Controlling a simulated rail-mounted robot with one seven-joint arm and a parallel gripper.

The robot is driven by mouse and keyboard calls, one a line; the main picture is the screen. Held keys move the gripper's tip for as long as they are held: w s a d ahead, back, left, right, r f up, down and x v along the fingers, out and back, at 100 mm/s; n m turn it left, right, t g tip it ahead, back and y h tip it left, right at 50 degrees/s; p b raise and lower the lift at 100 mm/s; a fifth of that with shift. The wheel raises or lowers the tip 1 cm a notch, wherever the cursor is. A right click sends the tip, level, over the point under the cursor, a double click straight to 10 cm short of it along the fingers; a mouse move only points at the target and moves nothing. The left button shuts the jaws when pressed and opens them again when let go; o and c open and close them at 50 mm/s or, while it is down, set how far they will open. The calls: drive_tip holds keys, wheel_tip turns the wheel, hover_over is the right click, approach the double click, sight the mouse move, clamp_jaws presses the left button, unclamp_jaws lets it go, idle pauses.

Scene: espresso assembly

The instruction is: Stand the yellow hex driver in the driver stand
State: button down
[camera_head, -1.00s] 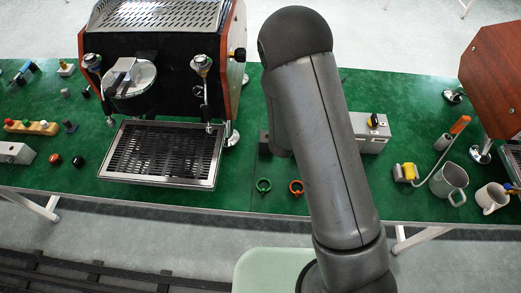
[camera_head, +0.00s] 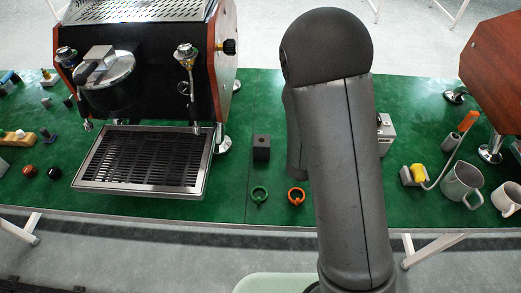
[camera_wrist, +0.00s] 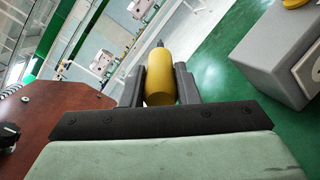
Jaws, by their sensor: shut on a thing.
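In the wrist view my gripper (camera_wrist: 160,88) is shut on the yellow hex driver (camera_wrist: 160,77), one finger on each side of its thick yellow handle. A short dark shaft shows at the driver's far end, pointing away from the palm. A small dark block (camera_head: 261,147) with a hole in its top, which looks like the driver stand, stands on the green table right of the espresso machine in the head view. My arm hides the gripper and the driver in the head view. The block is not seen in the wrist view.
The espresso machine (camera_head: 140,75) with its drip tray (camera_head: 143,160) is left of the block. A green ring (camera_head: 259,194) and an orange ring (camera_head: 296,196) lie in front. A grey box (camera_head: 385,134), partly behind my arm, and metal pitchers (camera_head: 461,184) are to the right.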

wheel_tip(320, 180, up, 3)
drive_tip(key=p, duration=0.2)
drive_tip(key=shift+f+p, duration=0.2)
drive_tip(key=shift+p, duration=0.1)
drive_tip(key=shift+f, duration=0.15)
